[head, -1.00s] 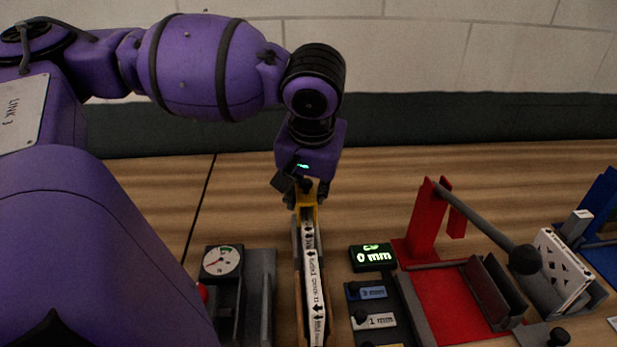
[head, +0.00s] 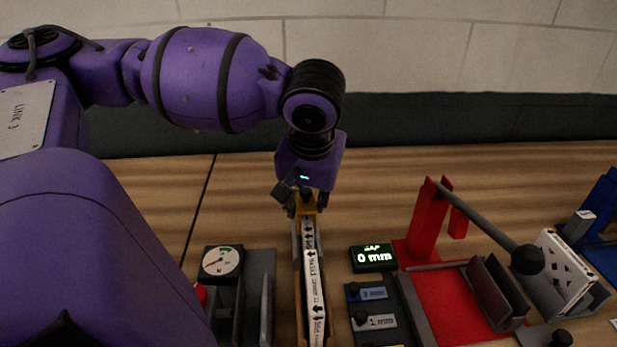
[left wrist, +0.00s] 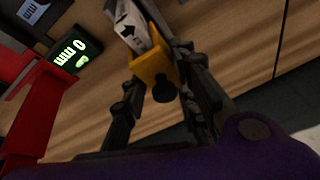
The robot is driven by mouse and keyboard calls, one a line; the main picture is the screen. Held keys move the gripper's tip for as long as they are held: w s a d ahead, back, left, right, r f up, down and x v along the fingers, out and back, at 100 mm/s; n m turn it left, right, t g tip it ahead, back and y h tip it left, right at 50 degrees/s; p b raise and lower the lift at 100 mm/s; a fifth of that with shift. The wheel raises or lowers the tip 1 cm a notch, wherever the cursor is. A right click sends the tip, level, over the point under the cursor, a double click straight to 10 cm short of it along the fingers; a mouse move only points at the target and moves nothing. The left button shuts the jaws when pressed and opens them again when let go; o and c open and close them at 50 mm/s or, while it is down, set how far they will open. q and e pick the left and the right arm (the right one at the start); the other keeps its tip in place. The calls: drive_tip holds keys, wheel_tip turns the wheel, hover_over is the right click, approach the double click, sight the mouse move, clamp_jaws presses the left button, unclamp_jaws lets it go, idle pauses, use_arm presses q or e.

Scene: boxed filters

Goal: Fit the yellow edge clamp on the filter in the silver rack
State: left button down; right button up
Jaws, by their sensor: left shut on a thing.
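My left gripper (head: 307,204) is shut on the yellow edge clamp (head: 306,199) at the far end of the filter (head: 314,285). In the left wrist view the clamp (left wrist: 153,66) sits between the two fingers (left wrist: 158,84), its black knob towards the palm. The clamp's jaws reach around the end of the white, arrow-marked filter (left wrist: 128,25); how deep they sit is hard to tell. The filter stands on edge, its printed strip up, in the narrow silver rack (head: 296,243), which is mostly hidden. My right gripper is out of view.
A dial gauge (head: 221,262) stands left of the rack. Right of it are a gap display (head: 373,257) reading 0 mm and labelled blocks (head: 374,321). A red stand with a grey lever (head: 485,226) stands farther right. The table behind is clear.

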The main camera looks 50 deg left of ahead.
use_arm(q)
drive_tip(key=shift+f, duration=0.55)
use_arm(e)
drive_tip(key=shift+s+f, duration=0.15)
use_arm(q)
drive_tip(key=c, duration=1.3)
unclamp_jaws()
drive_tip(key=shift+r, duration=0.1)
drive_tip(key=v, duration=1.2)
wheel_tip(320, 180, up, 7)
drive_tip(key=p, duration=0.2)
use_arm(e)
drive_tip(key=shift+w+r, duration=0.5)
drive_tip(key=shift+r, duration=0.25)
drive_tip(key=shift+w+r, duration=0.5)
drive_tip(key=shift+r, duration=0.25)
